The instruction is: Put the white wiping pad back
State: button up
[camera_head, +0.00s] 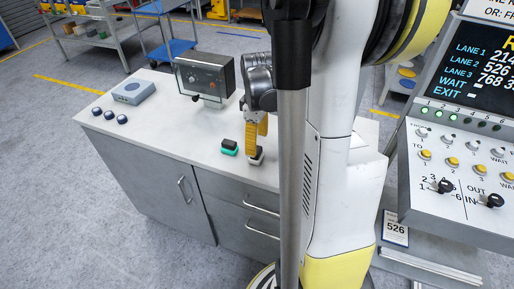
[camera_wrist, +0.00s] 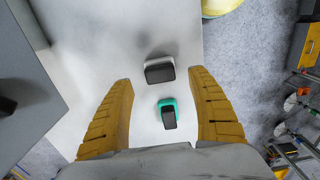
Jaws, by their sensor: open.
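The white wiping pad (camera_head: 258,157), a small block with a dark top and a white edge, lies on the white counter (camera_head: 185,140). In the wrist view it (camera_wrist: 160,70) sits between and slightly beyond my fingertips, touching neither finger. A similar pad with a green base (camera_head: 229,148) lies left of it; in the wrist view this green pad (camera_wrist: 168,112) shows lower, between my fingers. My gripper (camera_head: 256,148) points down with its yellow fingers open and empty, close to the white pad. In the wrist view my gripper (camera_wrist: 161,80) shows both fingers apart. Its height above the counter is unclear.
A grey box with knobs (camera_head: 205,76) stands at the counter's back. A blue-grey device (camera_head: 133,92) and three dark round knobs (camera_head: 109,116) are at the left end. A lane control panel (camera_head: 460,150) stands at right. The middle-left counter is clear.

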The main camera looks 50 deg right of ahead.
notch_tip(320, 180, up, 6)
jog(key=shift+f+p, duration=0.1)
jog(key=shift+p, duration=0.6)
jog(key=s+a+r+m+t, duration=0.1)
jog(key=a+r+t, duration=0.1)
jog(key=a, duration=0.6)
jog(key=s+a+r+m+t, duration=0.2)
jog(key=a+r, duration=0.1)
jog(key=a, duration=0.6)
jog(key=s+a+r+m+t, duration=0.1)
jog(key=s+a+r+t, duration=0.1)
jog(key=a, duration=0.6)
jog(key=shift+s+a+r+m+t, duration=0.2)
jog(key=shift+a+r+m+t, duration=0.15)
jog(key=shift+t, duration=0.25)
jog(key=shift+d, duration=0.1)
